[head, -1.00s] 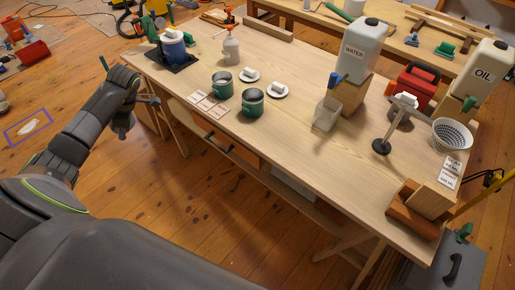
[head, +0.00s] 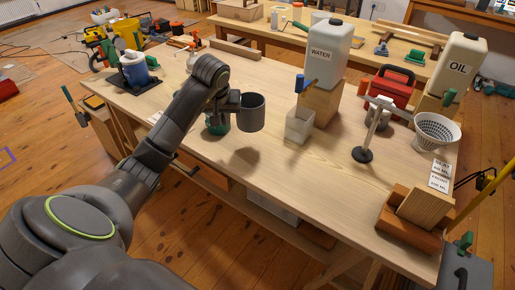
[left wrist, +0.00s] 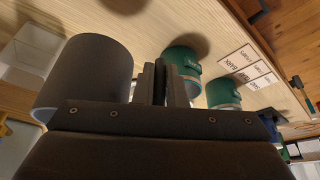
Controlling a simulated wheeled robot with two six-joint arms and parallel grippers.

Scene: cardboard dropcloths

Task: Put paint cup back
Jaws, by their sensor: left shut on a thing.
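My left gripper (head: 232,110) is shut on a dark grey cup (head: 252,113), held upright above the wooden workbench (head: 290,185). The dark cup also shows large in the left wrist view (left wrist: 85,75), beside the finger tips (left wrist: 160,82). In the left wrist view two green cups show, a nearer one (left wrist: 181,58) and a farther one (left wrist: 223,93). Printed label cards (left wrist: 248,64) lie beside them. My right gripper is not in view.
A clear container (head: 299,126) stands right of the held cup, before the WATER jug (head: 325,45). A black-based stand (head: 362,154), white basket (head: 436,133) and wooden block (head: 424,204) are farther right. The bench's front middle is clear.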

